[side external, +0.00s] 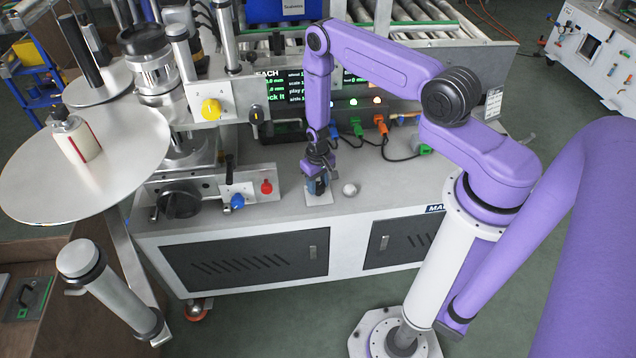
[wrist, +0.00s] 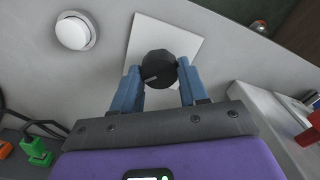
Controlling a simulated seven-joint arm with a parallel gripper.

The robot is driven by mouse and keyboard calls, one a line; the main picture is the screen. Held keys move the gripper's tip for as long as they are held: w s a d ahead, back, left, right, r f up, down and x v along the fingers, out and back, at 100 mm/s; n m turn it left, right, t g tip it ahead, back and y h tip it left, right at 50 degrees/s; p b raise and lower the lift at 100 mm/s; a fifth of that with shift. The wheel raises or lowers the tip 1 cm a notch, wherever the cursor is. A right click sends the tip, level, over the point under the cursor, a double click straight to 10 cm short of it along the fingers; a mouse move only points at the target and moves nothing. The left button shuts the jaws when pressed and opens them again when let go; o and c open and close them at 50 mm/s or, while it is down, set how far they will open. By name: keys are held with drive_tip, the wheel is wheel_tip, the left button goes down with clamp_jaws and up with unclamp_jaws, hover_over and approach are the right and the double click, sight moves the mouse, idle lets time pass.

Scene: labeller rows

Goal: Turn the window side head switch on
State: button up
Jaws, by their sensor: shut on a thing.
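A black round knob (wrist: 158,69) stands on a white square plate (wrist: 145,32) on the grey machine top. My gripper (wrist: 158,76) has its blue fingers on either side of the knob and is shut on it. In the side external view my gripper (side external: 317,184) reaches straight down to the white plate (side external: 319,199) and hides the knob. Which way the knob is turned cannot be made out. No label that names the window side head switch is legible.
A white round button (wrist: 73,31) sits beside the plate and also shows in the side external view (side external: 350,189). Coloured plugs with cables (side external: 380,125) line the panel behind. A blue knob (side external: 237,201) and a red knob (side external: 266,187) stand to the left.

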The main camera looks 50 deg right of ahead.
sight(318, 185)
idle(0.4)
drive_tip(key=o, duration=1.1)
drive_tip(key=shift+c, duration=0.2)
wheel_tip(318, 185, up, 17)
drive_tip(key=shift+r, duration=0.2)
